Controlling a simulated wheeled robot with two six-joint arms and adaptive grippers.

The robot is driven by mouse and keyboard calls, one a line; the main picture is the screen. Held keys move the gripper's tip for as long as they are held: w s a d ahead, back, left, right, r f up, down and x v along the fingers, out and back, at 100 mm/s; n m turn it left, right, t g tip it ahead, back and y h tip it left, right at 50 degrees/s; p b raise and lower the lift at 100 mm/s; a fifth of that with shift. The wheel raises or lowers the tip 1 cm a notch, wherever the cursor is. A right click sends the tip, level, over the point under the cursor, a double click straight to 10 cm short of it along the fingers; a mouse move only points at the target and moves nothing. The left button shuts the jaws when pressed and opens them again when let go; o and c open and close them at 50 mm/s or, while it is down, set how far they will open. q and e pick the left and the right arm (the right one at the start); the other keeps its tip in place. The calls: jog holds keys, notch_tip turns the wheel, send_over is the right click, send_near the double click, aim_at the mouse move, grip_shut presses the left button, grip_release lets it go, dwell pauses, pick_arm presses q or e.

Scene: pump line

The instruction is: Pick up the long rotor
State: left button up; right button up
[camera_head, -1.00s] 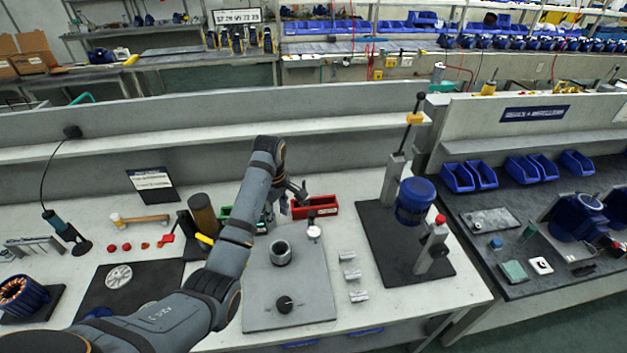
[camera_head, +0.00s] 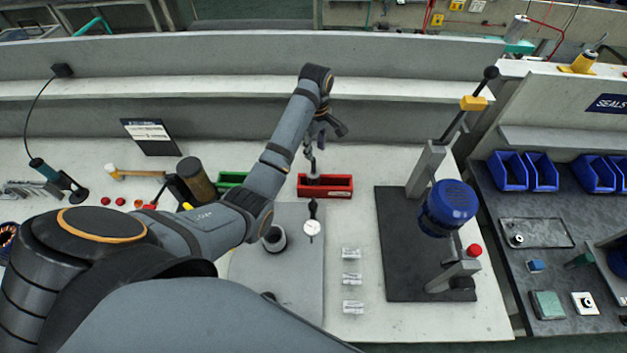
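I cannot pick out the long rotor for certain. My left gripper (camera_head: 318,146) is above the red bin (camera_head: 333,193) at the back of the bench, small and partly hidden behind its own wrist. A slim grey piece (camera_head: 311,166) reaches down from beside the gripper to the bin's left part. I cannot tell whether it is a finger or a part in or near the gripper. The bin's contents are too small to make out. My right gripper is not in view.
A green bin (camera_head: 231,179) stands left of the red one, partly behind my arm. A round dial gauge (camera_head: 312,229) and a grey ring (camera_head: 274,238) are on the grey plate (camera_head: 305,275). Several small labelled blocks, a lever press (camera_head: 426,170) and a blue motor (camera_head: 448,207) stand to the right.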

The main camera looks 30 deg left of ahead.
aim_at(313, 171)
pick_arm(q)
jog(key=shift+w+a+f+p, duration=0.1)
jog(key=shift+w+f+p, duration=0.1)
jog(key=shift+f, duration=0.4)
jog(key=shift+w+a+f+p, duration=0.1)
jog(key=shift+w+f, duration=0.1)
jog(key=shift+f, duration=0.35)
jog(key=shift+s+a+f+p, duration=0.1)
jog(key=shift+s+f+p, duration=0.2)
jog(key=shift+f+p, duration=0.2)
jog(key=shift+s+a+f+p, duration=0.1)
jog(key=shift+s+f+p, duration=0.2)
jog(key=shift+f, duration=0.25)
notch_tip(313, 171, down, 2)
jog(key=shift+w+f, duration=0.1)
jog(key=shift+w, duration=0.05)
jog(key=shift+w+f, duration=0.1)
jog(key=shift+d, duration=0.1)
jog(key=c, duration=0.8)
grip_shut()
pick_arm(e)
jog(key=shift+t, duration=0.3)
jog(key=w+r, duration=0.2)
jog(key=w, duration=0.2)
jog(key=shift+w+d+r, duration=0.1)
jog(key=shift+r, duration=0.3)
